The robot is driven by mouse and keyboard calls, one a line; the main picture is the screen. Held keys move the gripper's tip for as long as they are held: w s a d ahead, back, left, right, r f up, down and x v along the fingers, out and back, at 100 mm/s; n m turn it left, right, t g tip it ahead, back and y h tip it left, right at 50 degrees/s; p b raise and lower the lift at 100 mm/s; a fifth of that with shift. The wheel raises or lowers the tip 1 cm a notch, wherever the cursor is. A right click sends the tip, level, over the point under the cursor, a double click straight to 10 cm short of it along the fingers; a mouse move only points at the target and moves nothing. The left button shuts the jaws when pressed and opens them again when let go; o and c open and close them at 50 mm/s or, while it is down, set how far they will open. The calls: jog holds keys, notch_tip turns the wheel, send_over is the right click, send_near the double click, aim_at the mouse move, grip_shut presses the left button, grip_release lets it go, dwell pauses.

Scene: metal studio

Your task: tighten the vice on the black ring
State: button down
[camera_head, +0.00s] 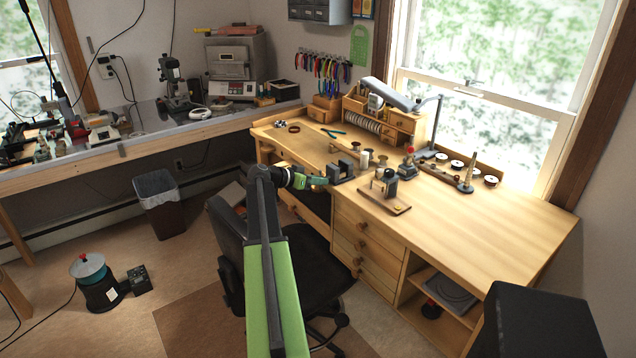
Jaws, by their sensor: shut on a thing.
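A small dark vice (341,171) stands at the front edge of the wooden workbench, left of its middle. My green and black gripper (322,181) reaches in from the left, with its fingertips at the vice's left end. It is shut on what seems to be the vice's handle, which is too small and covered to see clearly. I cannot make out a black ring between the jaws, or how close the jaws are. A dark brownish ring (294,128) lies flat at the bench's back left.
Right of the vice are small spools (365,158), a wooden block with a dark tool (385,190) and a red-topped tool (408,163). A black chair (300,265) stands below my arm. The bench's right side (500,225) is clear.

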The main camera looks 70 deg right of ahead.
jog(key=shift+d+r+n, duration=0.1)
jog(key=shift+d+n, duration=0.05)
jog(key=shift+n, duration=0.15)
jog(key=c, duration=1.5)
grip_release()
jog(key=shift+p+v, duration=3.2)
jog(key=shift+v, duration=5.5)
jog(key=shift+w, duration=0.1)
